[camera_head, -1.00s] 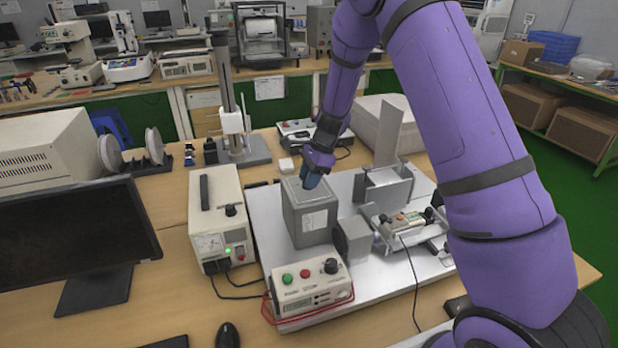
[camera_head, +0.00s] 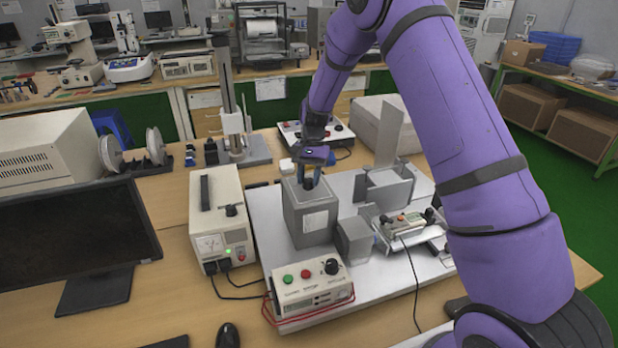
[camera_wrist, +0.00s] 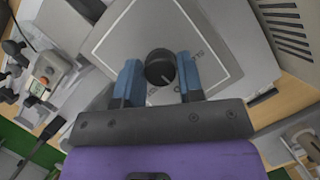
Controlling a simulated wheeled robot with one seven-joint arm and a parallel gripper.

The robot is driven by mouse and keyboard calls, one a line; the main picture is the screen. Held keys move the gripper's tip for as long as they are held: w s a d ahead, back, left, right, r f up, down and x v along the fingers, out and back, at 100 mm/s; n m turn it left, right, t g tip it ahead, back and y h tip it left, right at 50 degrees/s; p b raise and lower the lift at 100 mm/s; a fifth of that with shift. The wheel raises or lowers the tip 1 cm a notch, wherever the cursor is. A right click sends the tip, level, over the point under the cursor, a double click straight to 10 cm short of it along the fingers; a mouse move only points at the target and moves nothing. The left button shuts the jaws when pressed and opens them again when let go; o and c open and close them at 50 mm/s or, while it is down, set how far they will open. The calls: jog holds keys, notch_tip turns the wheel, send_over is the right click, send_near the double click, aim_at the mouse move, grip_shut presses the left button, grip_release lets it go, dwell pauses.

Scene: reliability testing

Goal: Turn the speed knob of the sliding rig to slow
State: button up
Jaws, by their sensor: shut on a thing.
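A round black knob (camera_wrist: 160,67) stands on the light top plate of a grey box (camera_head: 310,222), which is on the sliding rig's pale base plate (camera_head: 262,226). A light pointer line shows on the knob's near side. My gripper (camera_wrist: 159,80) is shut on the knob, with one blue finger on each side of it. In the head view my gripper (camera_head: 309,180) points down onto the box top, and its fingers partly hide the knob.
A control box (camera_head: 308,287) with green and red buttons and another black knob stands in front. A power supply (camera_head: 219,220) is at left.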

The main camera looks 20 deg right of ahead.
jog(key=n+h, duration=0.1)
jog(key=n, duration=0.1)
jog(key=n+h, duration=0.1)
jog(key=n, duration=0.2)
jog(key=shift+a+n+g, duration=0.15)
jog(key=shift+n+g, duration=0.15)
jog(key=shift+g, duration=0.1)
jog(key=n+h, duration=0.2)
jog(key=n, duration=0.3)
jog(key=shift+n+t, duration=0.3)
jog(key=o, duration=0.9)
jog(key=v, duration=1)
jog(key=shift+w+a+r, duration=0.2)
jog(key=shift+a+r, duration=0.05)
jog(key=shift+r, duration=0.1)
